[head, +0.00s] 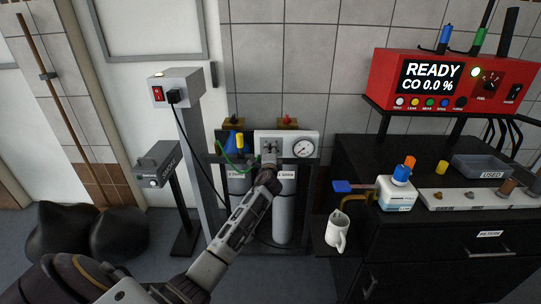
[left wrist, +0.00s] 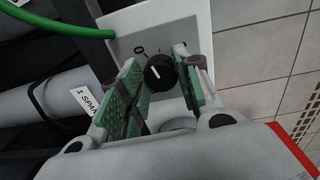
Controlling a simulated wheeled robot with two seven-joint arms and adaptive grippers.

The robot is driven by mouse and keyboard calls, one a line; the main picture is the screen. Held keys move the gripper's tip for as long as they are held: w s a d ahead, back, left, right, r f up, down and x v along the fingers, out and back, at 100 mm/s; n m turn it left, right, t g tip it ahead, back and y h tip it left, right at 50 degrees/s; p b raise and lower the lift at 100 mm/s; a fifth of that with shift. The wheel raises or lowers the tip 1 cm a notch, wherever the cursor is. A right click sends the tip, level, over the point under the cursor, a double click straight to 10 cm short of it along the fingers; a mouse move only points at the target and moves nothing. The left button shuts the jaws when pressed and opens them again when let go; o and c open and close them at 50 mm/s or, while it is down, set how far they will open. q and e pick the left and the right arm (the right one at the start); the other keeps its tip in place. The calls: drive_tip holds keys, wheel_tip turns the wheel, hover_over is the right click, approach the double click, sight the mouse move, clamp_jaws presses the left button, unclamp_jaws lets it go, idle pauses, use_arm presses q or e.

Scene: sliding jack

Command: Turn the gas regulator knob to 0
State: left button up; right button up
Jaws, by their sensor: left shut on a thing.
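The gas regulator is a white panel (head: 296,140) with a round pressure gauge (head: 304,148) above grey gas cylinders. In the left wrist view its black knob (left wrist: 160,73) with a white mark sits on the panel, between the green pads of my left gripper (left wrist: 165,82). A "0" mark (left wrist: 139,50) shows at the knob's upper left. The white mark points toward the upper left. My left gripper (head: 270,158) is at the panel in the head view and hides the knob there. It is shut on the knob. My right gripper is not in view.
Grey cylinders (head: 284,215) stand below the panel, and a green hose (head: 226,158) runs beside it. A grey post with a red switch (head: 158,94) stands left.

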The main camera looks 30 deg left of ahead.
use_arm(q)
drive_tip(key=shift+f+n+b, duration=0.15)
drive_tip(key=shift+n+b, duration=0.35)
drive_tip(key=shift+n, duration=1)
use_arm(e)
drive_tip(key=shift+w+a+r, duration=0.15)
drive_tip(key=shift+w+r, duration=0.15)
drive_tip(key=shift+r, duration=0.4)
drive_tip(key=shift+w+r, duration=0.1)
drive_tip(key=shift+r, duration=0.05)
use_arm(q)
drive_tip(key=o, duration=1)
drive_tip(key=shift+o, duration=0.2)
drive_tip(key=shift+s, duration=0.1)
drive_tip(key=v, duration=1.1)
drive_tip(key=shift+s+d, duration=0.15)
drive_tip(key=shift+s, duration=0.25)
